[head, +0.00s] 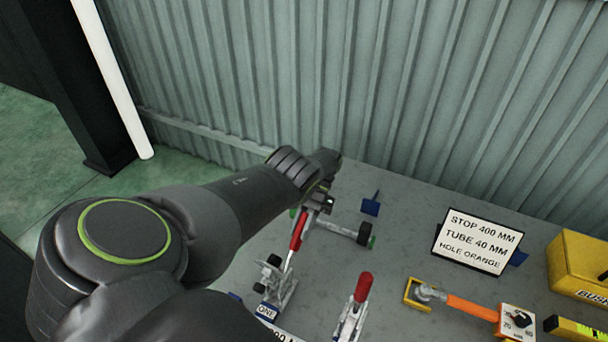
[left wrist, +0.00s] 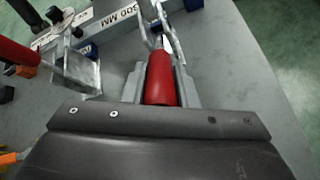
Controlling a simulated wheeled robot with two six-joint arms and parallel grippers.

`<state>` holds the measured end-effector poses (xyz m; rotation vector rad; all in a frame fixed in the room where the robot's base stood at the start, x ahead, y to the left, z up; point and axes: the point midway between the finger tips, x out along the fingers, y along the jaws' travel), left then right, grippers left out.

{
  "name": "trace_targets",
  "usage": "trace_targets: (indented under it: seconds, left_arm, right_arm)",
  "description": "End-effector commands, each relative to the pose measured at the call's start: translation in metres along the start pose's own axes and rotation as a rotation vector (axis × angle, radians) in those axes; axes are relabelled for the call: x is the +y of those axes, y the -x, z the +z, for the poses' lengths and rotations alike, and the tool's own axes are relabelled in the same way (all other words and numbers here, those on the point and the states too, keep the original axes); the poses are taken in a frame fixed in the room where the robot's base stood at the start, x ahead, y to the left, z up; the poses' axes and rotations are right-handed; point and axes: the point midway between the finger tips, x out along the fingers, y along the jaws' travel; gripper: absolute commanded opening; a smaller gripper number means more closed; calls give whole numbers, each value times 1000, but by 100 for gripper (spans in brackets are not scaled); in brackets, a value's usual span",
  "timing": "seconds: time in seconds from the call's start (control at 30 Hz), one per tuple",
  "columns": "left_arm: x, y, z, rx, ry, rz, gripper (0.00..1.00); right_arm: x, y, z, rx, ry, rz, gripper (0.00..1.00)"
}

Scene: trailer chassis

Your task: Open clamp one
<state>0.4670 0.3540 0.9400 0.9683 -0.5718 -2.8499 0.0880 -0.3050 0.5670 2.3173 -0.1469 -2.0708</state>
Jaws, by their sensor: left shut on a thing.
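Clamp one (head: 280,288) is a metal toggle clamp on the grey bench, with a blue-edged label "ONE" (head: 266,311) at its foot. Its red handle (head: 297,232) stands up at a tilt toward my left gripper (head: 308,207). In the left wrist view the red handle (left wrist: 160,80) lies between the two grey fingers of my left gripper (left wrist: 161,92), which is shut on it. My left arm covers part of the bench left of the clamp. My right gripper is not in view.
A second clamp with a red handle (head: 363,288) stands to the right. Beyond are a wheeled axle piece (head: 350,232), a sign (head: 477,241), an orange-handled tool (head: 470,307) and a yellow box (head: 580,268). A corrugated wall (head: 400,90) closes the back.

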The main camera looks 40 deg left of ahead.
Motion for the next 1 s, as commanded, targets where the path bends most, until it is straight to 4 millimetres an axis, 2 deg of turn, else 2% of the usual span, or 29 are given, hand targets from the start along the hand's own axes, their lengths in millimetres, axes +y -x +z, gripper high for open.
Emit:
trace_targets:
  seconds: [0.57, 0.6, 0.73, 1.0]
  left_arm:
    - [0, -4, 0, -9, -1, 5, 0]
    - [0, -4, 0, -9, -1, 5, 28]
    - [0, -4, 0, -9, -1, 5, 46]
    - [0, -3, 0, -7, -1, 5, 48]
  right_arm:
    - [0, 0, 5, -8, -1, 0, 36]
    - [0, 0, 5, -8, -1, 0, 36]
    - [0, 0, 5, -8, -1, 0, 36]
    - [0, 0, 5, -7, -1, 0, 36]
